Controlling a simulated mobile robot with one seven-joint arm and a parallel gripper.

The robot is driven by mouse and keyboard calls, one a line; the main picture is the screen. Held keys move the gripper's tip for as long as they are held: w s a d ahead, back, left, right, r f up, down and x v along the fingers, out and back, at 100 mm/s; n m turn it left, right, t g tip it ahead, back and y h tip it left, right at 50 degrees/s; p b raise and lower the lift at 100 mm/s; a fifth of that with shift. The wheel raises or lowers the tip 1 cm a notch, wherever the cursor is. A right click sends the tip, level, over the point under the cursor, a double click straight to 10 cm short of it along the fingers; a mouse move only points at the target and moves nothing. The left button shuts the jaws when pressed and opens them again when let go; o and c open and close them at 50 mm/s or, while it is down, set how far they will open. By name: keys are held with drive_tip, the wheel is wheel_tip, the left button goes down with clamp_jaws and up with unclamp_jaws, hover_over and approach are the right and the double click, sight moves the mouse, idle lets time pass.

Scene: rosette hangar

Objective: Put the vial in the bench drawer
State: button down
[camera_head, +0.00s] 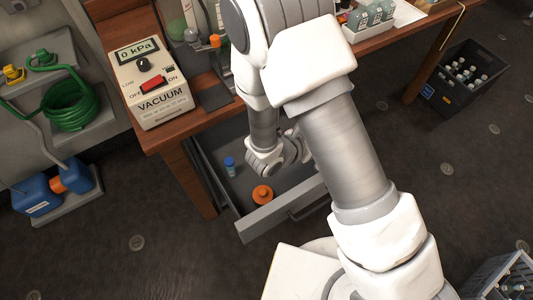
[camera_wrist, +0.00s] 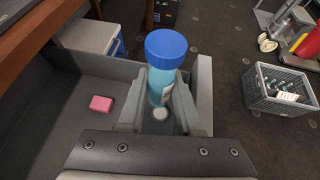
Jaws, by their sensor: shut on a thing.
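The vial (camera_wrist: 162,75), with a blue cap and pale blue contents, is upright in the wrist view. My gripper (camera_wrist: 158,106) is shut on it, with a finger on each side. The open bench drawer (camera_head: 252,222) is grey. My gripper and the vial are over the drawer's right part, close to its front panel (camera_wrist: 203,90). I cannot tell whether the vial touches the drawer floor. In the head view my arm hides the vial and the fingertips.
A small blue-capped container (camera_head: 230,166) and an orange-capped one (camera_head: 262,196) stand in the drawer's left part. A pink block (camera_wrist: 101,104) lies on its floor. The bench's wooden edge (camera_wrist: 30,30) overhangs the drawer's back. A grey crate (camera_wrist: 283,103) stands on the floor outside.

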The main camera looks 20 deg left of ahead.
drive_tip(key=s+a+f+n+t+y+b, duration=0.25)
drive_tip(key=s+a+f+n+y, duration=0.2)
drive_tip(key=s+a, duration=0.5)
drive_tip(key=shift+m+g+h, duration=0.35)
drive_tip(key=shift+g, duration=0.1)
drive_tip(key=w+f, duration=0.2)
drive_tip(key=w, duration=0.2)
drive_tip(key=w+f+b, duration=0.1)
drive_tip(key=w+f, duration=0.2)
drive_tip(key=w+f+b, duration=0.1)
drive_tip(key=w+f, duration=0.1)
drive_tip(key=w, duration=0.2)
drive_tip(key=shift+w+a+f, duration=0.2)
drive_tip(key=shift+w+a, duration=0.1)
drive_tip(key=shift+w, duration=0.05)
drive_tip(key=shift+f+b, duration=0.4)
drive_tip(key=shift+f, duration=1.55)
drive_tip(key=shift+f, duration=0.15)
drive_tip(key=c, duration=0.6)
unclamp_jaws()
